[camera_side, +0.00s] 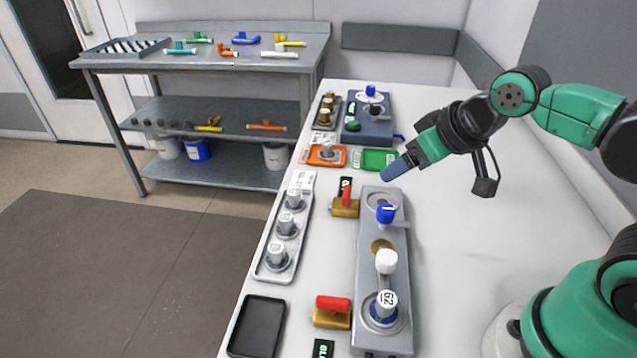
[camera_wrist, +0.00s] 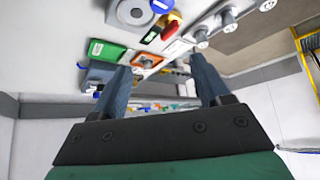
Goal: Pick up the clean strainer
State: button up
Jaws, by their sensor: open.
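No strainer is clearly marked as clean, so I cannot tell which part it is. A grey capped part (camera_side: 327,150) stands in the orange tray (camera_side: 313,158). The green tray (camera_side: 378,160) beside it looks empty. A long white tray (camera_side: 263,272) holds several grey labelled parts (camera_side: 286,225). Several brown-gold parts (camera_side: 325,113) stand in a rack behind. My gripper (camera_side: 388,173) is open and empty, in the air above the grey fixture's far end. In the wrist view its fingers (camera_wrist: 162,78) are spread, with the orange tray (camera_wrist: 147,62) between them and the green tray (camera_wrist: 106,51) to the left.
The long grey fixture (camera_side: 369,250) carries blue- and white-topped posts. Red-handled brass valves (camera_side: 345,206) stand along its left side. A blue-grey box (camera_side: 368,127) sits at the back. A black tray (camera_side: 257,325) lies in front.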

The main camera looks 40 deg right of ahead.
jog(key=n+g+y, duration=0.4)
jog(key=n+g, duration=0.1)
jog(key=n, duration=0.7)
send_over(293, 192)
jog(key=s+d, duration=0.2)
jog(key=d, duration=0.1)
jog(key=f, duration=0.6)
jog(key=shift+w+a, duration=0.25)
jog(key=shift+w+a+f, duration=0.2)
jog(key=shift+w+f, duration=0.05)
jog(key=shift+f, duration=0.3)
jog(key=shift+x, duration=2.55)
grip_shut()
